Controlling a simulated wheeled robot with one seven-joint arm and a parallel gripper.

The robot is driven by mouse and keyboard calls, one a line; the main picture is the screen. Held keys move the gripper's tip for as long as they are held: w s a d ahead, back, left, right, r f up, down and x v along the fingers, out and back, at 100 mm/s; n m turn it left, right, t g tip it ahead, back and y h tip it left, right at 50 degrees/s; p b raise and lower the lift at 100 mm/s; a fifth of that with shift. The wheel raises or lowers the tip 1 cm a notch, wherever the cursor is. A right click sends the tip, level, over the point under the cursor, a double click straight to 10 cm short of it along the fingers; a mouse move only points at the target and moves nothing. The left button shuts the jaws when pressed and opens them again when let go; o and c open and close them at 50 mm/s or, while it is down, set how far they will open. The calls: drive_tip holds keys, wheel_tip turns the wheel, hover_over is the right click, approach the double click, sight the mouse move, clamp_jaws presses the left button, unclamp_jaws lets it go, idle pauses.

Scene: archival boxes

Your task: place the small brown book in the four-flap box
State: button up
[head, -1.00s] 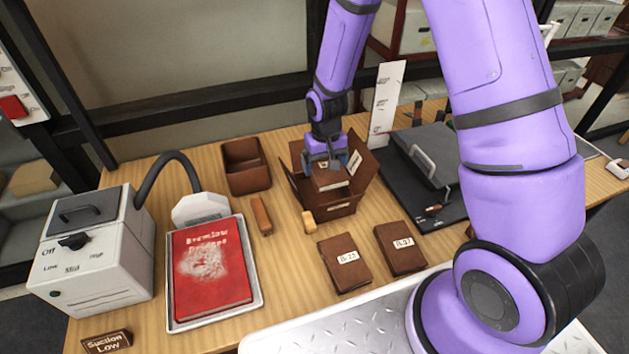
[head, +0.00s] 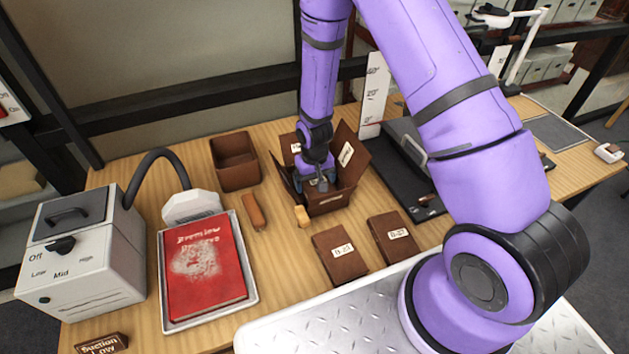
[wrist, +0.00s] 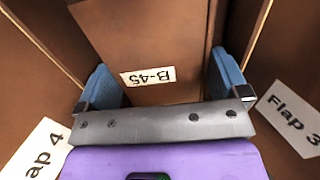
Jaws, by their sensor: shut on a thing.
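My gripper (wrist: 165,88) is shut on a small brown book (wrist: 150,40) labelled B-45, with a blue finger on either side of it in the wrist view. In the head view my gripper (head: 317,180) reaches down into the brown four-flap box (head: 341,199), whose flaps stand open. The book is hidden in the head view behind the gripper and the box walls. In the wrist view the box's brown flaps (wrist: 285,60) rise around the book, with Flap 3 and Flap 4 labels showing. Whether the book touches the box floor cannot be told.
Two labelled brown books (head: 340,251) (head: 393,237) lie in front of the box. An open brown bin (head: 236,163) stands to its left. A red book (head: 205,265) lies on a tray beside a suction unit (head: 85,255). A black board (head: 395,165) lies at right.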

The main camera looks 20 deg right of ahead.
drive_tip(key=shift+f, duration=0.3)
drive_tip(key=o, duration=0.7)
drive_tip(key=shift+r, duration=6.6)
wheel_tip(320, 180, up, 14)
drive_tip(key=t, duration=0.1)
hover_over(315, 182)
drive_tip(key=s+d, duration=0.2)
drive_tip(key=s, duration=0.1)
drive_tip(key=s+d+r+t, duration=0.1)
drive_tip(key=s+r, duration=0.6)
drive_tip(key=s+d+r+t, duration=0.1)
drive_tip(key=s+d+r, duration=0.1)
drive_tip(key=s+r, duration=0.5)
drive_tip(key=s+d+r+t, duration=0.1)
drive_tip(key=s+r+t, duration=0.1)
drive_tip(key=s+r, duration=0.4)
drive_tip(key=shift+s+d+r, duration=0.2)
drive_tip(key=shift+s, duration=0.6)
drive_tip(key=shift+s+d+r, duration=0.2)
drive_tip(key=shift+s, duration=0.55)
